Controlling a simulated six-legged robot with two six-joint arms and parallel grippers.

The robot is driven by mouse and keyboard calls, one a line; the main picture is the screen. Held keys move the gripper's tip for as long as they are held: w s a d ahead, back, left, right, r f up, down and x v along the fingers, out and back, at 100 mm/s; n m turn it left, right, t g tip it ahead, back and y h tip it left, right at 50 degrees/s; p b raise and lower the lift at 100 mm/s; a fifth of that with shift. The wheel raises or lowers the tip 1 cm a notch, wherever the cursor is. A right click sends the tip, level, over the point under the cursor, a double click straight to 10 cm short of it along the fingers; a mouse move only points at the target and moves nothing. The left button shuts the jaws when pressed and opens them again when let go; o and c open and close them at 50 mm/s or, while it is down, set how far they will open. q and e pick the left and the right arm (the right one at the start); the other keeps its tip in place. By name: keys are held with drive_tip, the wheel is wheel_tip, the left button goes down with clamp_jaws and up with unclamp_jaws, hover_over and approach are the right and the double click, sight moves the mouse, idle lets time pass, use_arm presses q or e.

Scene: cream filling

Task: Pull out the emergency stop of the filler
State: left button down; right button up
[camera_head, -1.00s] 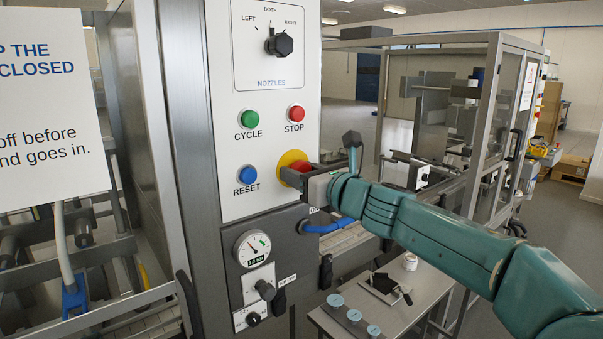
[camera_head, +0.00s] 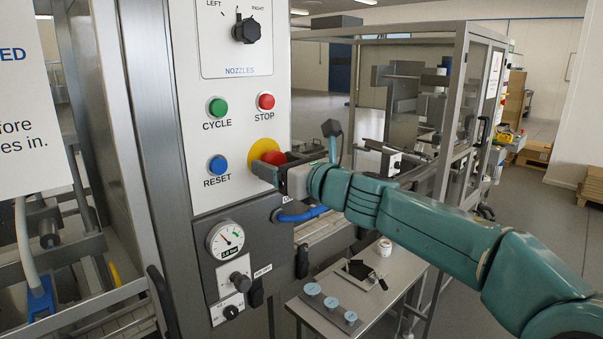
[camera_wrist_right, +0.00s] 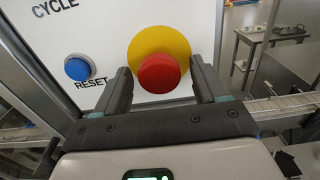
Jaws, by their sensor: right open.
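The emergency stop is a red mushroom button (camera_head: 273,158) on a round yellow plate (camera_head: 259,150), low on the right of the filler's white control panel (camera_head: 238,110). In the right wrist view, the red button (camera_wrist_right: 159,74) shows between the two fingers of my right gripper (camera_wrist_right: 163,85). The yellow plate (camera_wrist_right: 158,40) is behind it. My right gripper (camera_head: 273,170) is open, with one finger on each side of the button. Contact between the fingers and the button cannot be made out. My left gripper is not in view.
A green CYCLE button (camera_head: 218,107), red STOP button (camera_head: 266,101), blue RESET button (camera_head: 218,165) and black NOZZLES knob (camera_head: 246,29) share the panel. A blue hose (camera_head: 300,215) and a pressure gauge (camera_head: 226,240) are below. A small table (camera_head: 385,290) stands at lower right.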

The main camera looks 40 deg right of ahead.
drive_tip(key=s+d+b, duration=0.1)
drive_tip(key=s, duration=1.5)
drive_tip(key=shift+d, duration=0.15)
